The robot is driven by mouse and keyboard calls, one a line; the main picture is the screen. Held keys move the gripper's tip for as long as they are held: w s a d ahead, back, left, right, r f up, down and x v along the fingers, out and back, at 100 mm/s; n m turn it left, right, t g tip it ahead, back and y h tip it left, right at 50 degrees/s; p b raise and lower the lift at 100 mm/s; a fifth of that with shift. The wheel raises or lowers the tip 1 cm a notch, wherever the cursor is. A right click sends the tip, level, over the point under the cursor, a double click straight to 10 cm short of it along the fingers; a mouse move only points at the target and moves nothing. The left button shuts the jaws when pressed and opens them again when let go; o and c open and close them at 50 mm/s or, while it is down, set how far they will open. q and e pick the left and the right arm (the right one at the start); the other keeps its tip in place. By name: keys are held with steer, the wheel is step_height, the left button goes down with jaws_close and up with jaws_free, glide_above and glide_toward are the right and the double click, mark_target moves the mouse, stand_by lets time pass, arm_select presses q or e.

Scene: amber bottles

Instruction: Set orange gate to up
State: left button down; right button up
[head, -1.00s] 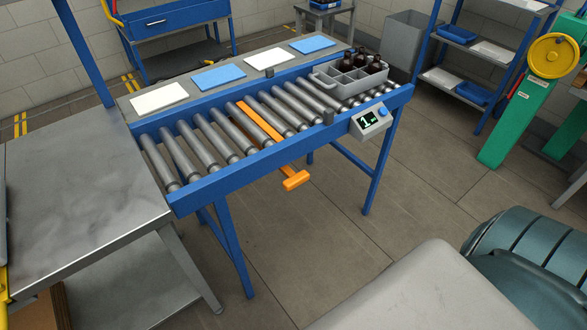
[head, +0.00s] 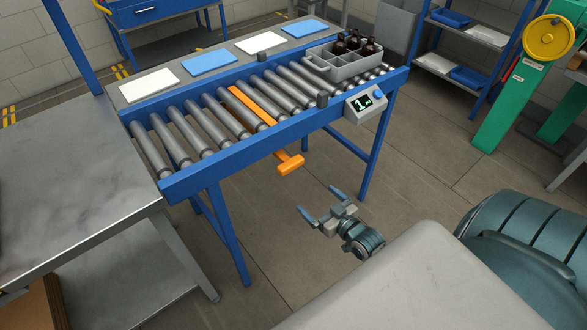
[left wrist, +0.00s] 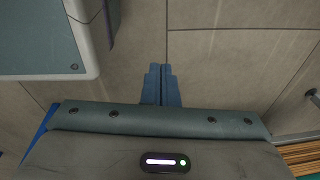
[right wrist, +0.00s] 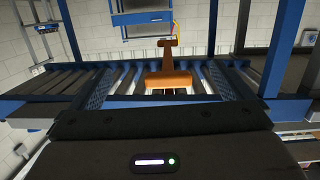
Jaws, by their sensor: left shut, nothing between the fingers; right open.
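The orange gate is a flat bar (head: 252,106) lying between the rollers of the blue conveyor (head: 240,157), about level with them. Its orange handle (head: 290,165) sticks out below the conveyor's front rail. My right gripper (head: 320,203) is open and empty, below and right of the handle in the head view, apart from it. In the right wrist view the orange handle (right wrist: 168,80) is straight ahead, with the conveyor behind. My left gripper (left wrist: 161,76) is shut and empty over bare floor in the left wrist view; it is outside the head view.
A grey crate with brown bottles (head: 345,66) sits at the conveyor's right end. A small display (head: 366,103) reading 1 is fixed to the front rail. A metal table (head: 75,185) stands at left. The floor before the handle is clear except for conveyor legs.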

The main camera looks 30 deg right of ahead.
steer(key=t, duration=0.2)
glide_toward(294, 168)
steer(key=w+b, duration=0.3)
steer(key=w, duration=0.2)
steer(key=shift+w+r, duration=0.15)
steer(key=shift+w, duration=0.1)
steer(key=w+b, duration=0.3)
steer(key=w, duration=0.1)
steer(key=shift+w+a, duration=0.15)
arm_select(q)
steer(key=w+d+r, duration=0.1)
steer(key=w+r, duration=0.3)
steer(key=r, duration=0.5)
steer(key=w+d+r+t, duration=0.1)
steer(key=w+r, duration=0.3)
steer(key=r, duration=0.5)
steer(key=shift+w+r, duration=0.15)
steer(key=shift+w, duration=0.15)
arm_select(e)
steer(key=shift+w+r, duration=0.1)
steer(key=shift+w, duration=0.15)
steer(key=shift+c, duration=0.2)
